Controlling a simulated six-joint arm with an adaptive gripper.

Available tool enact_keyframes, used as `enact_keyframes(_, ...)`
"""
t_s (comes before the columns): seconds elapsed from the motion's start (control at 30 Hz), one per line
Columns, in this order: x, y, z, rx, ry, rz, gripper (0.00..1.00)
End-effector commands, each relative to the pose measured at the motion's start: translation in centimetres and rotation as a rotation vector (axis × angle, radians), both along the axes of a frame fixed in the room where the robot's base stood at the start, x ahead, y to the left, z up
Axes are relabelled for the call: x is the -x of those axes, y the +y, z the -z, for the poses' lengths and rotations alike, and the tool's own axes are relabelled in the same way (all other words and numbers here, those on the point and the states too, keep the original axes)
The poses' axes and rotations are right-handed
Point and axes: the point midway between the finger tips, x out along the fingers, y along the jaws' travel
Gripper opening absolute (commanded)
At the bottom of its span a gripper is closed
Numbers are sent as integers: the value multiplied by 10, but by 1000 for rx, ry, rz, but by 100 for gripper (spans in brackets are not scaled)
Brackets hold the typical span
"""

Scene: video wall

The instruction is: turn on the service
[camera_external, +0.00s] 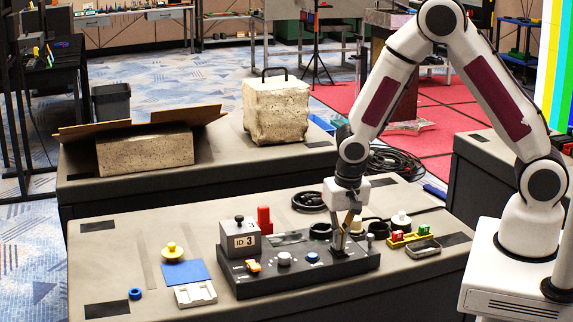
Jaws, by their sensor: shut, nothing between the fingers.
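A dark control box (290,283) lies on the front table. On its sloped face are an orange switch (253,266), a white knob (284,258) and a blue knob (312,257). A grey block marked "ID 3" (240,240) with a dark knob on top sits at its left end. My gripper (339,250) points down over the right part of the box, right of the blue knob. It is shut with nothing held. Its tips are at or just above the box; I cannot tell if they touch. They hide part of the box there.
Left of the box are a yellow knob (172,251), a blue pad (185,274), a white tray (195,294) and a blue ring (135,294). A red block (264,219) stands behind it. A metal tin (423,248) lies right.

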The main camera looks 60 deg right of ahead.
Motion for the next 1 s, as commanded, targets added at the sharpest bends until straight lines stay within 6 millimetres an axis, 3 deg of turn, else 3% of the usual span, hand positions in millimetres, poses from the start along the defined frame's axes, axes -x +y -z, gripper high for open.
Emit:
enact_keyframes(0.37, 2, 2, -21, -1, -2, 0, 0)
enact_keyframes(1.0, 10, 11, -93, -1, -2, 0, 0)
